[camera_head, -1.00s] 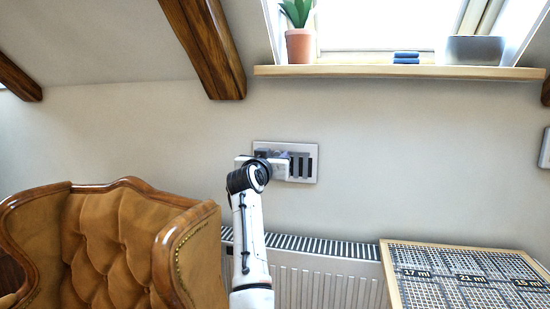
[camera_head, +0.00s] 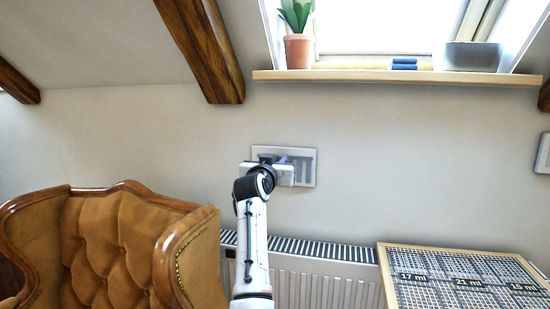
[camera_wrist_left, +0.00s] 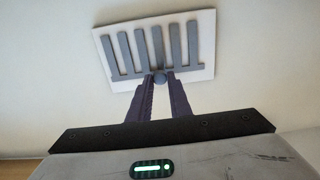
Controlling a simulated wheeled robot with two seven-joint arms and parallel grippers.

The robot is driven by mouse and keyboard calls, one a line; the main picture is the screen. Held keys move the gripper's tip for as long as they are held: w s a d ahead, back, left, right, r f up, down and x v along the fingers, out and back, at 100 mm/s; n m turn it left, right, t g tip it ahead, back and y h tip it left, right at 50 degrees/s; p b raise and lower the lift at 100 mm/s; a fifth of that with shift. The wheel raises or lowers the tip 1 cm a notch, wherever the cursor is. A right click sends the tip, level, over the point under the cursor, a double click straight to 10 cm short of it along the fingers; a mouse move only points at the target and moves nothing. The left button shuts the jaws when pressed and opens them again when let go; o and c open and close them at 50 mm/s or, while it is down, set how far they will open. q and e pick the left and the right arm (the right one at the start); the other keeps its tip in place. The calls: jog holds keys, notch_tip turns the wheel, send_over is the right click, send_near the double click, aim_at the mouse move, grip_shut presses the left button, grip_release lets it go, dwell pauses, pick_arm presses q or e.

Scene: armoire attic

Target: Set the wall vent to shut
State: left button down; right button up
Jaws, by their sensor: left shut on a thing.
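The wall vent (camera_head: 308,168) is a pale rectangular plate on the wall below the window sill. Its upright slots look filled with grey, with no dark gaps, in the left wrist view (camera_wrist_left: 205,62). A small round grey knob (camera_wrist_left: 159,77) sits at the vent's lower middle. My left gripper (camera_wrist_left: 159,84) is shut on this knob, one dark finger on each side. In the head view my left gripper (camera_head: 284,163) covers the left part of the vent. My right gripper is not in view.
A white radiator (camera_head: 325,282) stands on the wall below the vent. A tufted brown armchair (camera_head: 120,240) is at the left, and a grid-topped table (camera_head: 460,278) at the right. A wooden sill (camera_head: 400,76) above holds a potted plant (camera_head: 298,50).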

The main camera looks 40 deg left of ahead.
pick_arm(q)
jog(key=shift+w+d, duration=0.1)
jog(key=shift+d, duration=0.05)
jog(key=c, duration=1.6)
grip_release()
jog(key=shift+d, duration=0.1)
jog(key=shift+c, duration=0.2)
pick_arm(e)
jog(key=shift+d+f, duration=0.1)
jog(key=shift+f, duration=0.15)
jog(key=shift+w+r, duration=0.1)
pick_arm(q)
jog(key=v, duration=1)
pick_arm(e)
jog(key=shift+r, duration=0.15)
